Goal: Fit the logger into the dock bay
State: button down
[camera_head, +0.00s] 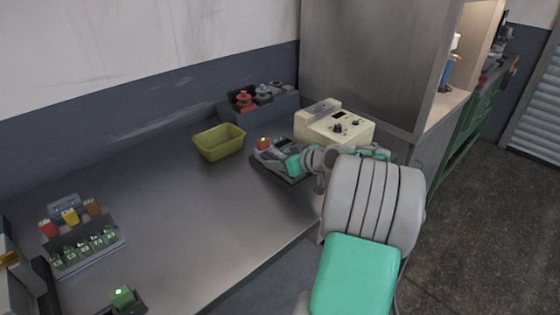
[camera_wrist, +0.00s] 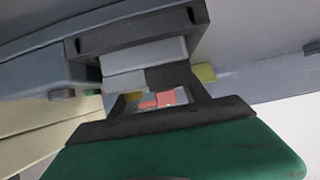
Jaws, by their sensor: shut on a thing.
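My gripper (camera_head: 286,160) reaches in from the right, low over a dark dock (camera_head: 268,172) near the table's right side. In the wrist view my gripper (camera_wrist: 150,88) is shut on a grey block, taken as the logger (camera_wrist: 145,54), between its dark fingers. My gripper and arm partly hide the dock, and the bay is not clear to see. I cannot tell whether the logger is seated or only above the bay.
A cream control box (camera_head: 335,125) stands close behind my gripper. An olive bin (camera_head: 218,142) is left of the dock. A dark holder with red and grey knobs (camera_head: 258,106) is at the back. A rack (camera_head: 88,250) and a green lit unit (camera_head: 122,296) are front left. Mid-table is clear.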

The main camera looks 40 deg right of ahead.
jog(key=shift+f, duration=0.1)
jog(key=c, duration=1)
grip_release()
jog(key=o, duration=0.5)
jog(key=shift+s+f, duration=0.1)
jog(key=shift+s, duration=0.05)
jog(key=shift+o, duration=0.3)
jog(key=v, duration=0.7)
jog(key=shift+s+d+r, duration=0.1)
jog(key=shift+d+r, duration=0.1)
jog(key=shift+r, duration=0.05)
jog(key=shift+s+a+r+b, duration=0.1)
jog(key=shift+s+b, duration=0.05)
jog(key=shift+b, duration=0.15)
jog(key=shift+a, duration=0.1)
